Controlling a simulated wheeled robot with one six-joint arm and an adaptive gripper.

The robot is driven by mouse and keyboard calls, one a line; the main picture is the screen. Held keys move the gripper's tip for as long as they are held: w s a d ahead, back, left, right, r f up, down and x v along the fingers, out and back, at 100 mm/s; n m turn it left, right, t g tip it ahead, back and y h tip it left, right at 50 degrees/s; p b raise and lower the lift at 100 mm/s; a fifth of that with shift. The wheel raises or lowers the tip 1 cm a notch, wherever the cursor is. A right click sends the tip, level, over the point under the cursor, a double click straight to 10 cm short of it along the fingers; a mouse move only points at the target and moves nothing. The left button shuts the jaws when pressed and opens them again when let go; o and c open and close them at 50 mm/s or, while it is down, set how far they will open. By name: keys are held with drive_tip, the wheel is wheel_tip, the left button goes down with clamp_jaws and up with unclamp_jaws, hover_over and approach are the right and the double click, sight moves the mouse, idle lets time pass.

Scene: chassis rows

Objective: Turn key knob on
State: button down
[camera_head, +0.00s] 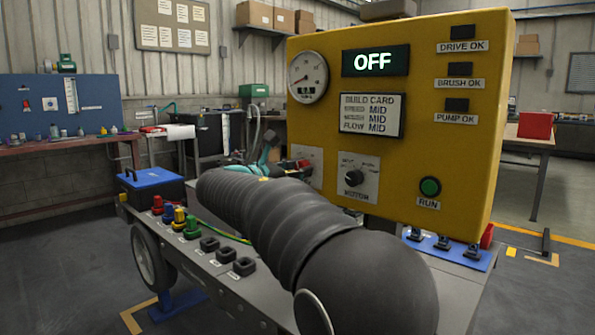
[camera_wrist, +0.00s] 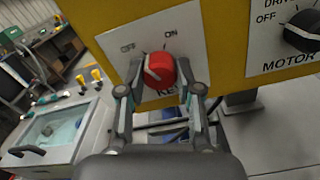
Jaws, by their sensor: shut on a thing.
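The key knob (camera_wrist: 160,70) is a red round knob with a white mark on its left side. It sits on a white plate (camera_wrist: 190,38) marked OFF at upper left and ON at upper right. My gripper (camera_wrist: 161,88) is shut on the knob, one finger on each side. In the head view the red knob (camera_head: 304,165) shows small behind my black arm, with my gripper (camera_head: 284,166) at it. My arm hides part of the plate there. The display (camera_head: 375,61) on the yellow panel (camera_head: 440,130) reads OFF.
The motor dial (camera_head: 353,177) is right of the key plate, with a green RUN button (camera_head: 430,187) further right. A gauge (camera_head: 307,76) is above. Colored plugs (camera_head: 180,218) and black sockets (camera_head: 225,255) line the cart. A blue-lidded box (camera_head: 151,184) stands at left.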

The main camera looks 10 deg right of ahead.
drive_tip(key=shift+m+b, duration=3.7)
drive_tip(key=shift+m, duration=1.9)
drive_tip(key=c, duration=0.8)
unclamp_jaws()
drive_tip(key=shift+o, duration=0.2)
drive_tip(key=v, duration=1.2)
drive_tip(key=shift+d, duration=0.1)
